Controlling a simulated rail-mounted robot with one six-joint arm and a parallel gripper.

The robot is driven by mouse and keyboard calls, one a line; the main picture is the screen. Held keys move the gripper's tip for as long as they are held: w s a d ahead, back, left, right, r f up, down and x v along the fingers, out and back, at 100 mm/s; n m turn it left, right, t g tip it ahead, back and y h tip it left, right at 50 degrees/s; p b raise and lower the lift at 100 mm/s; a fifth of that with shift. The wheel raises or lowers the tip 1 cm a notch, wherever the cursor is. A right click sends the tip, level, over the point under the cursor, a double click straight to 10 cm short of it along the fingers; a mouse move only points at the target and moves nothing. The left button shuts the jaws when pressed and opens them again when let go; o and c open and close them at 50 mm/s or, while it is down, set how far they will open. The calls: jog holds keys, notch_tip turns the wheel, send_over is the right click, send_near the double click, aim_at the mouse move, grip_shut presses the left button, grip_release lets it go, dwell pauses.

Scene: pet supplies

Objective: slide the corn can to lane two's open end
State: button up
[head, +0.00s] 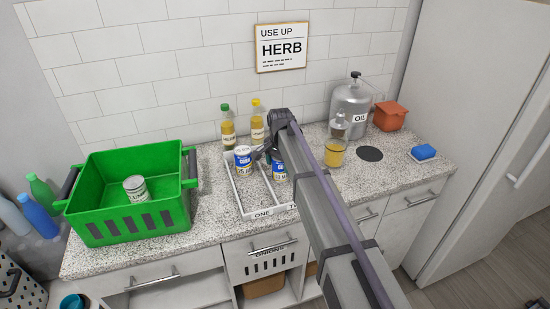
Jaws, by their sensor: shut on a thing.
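Two blue-and-white labelled cans are at the two-lane rack on the counter. The left can (243,158) is at the far end of lane one. The right can (279,173) is in lane two, partly hidden by my arm. Their labels are too small to read, so I cannot tell which is corn. My gripper (259,153) is between the cans, shut on a blue-labelled can; its fingertips are small and partly hidden, so which can is unclear. The white rack (237,198) carries a "ONE" label at its near end; the lane two label is mostly behind my arm.
A green crate (90,230) with a can (135,188) inside stands left. Two bottles (228,128) (257,124) stand behind the rack. To the right are a yellow-filled jar (334,154), an oil canister (350,103), an orange pot (389,115) and a blue sponge (424,151).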

jog(key=s+d, duration=0.1)
jog(key=s, duration=0.1)
jog(key=s+d, duration=0.1)
jog(key=s, duration=0.2)
jog(key=s+d, duration=0.1)
jog(key=s, duration=0.2)
jog(key=shift+s+d, duration=0.15)
jog(key=shift+d, duration=0.1)
jog(key=o, duration=1.2)
jog(key=shift+r, duration=0.1)
notch_tip(320, 180, up, 11)
jog(key=p, duration=1)
jog(key=shift+f+p, duration=0.2)
jog(key=shift+p, duration=0.2)
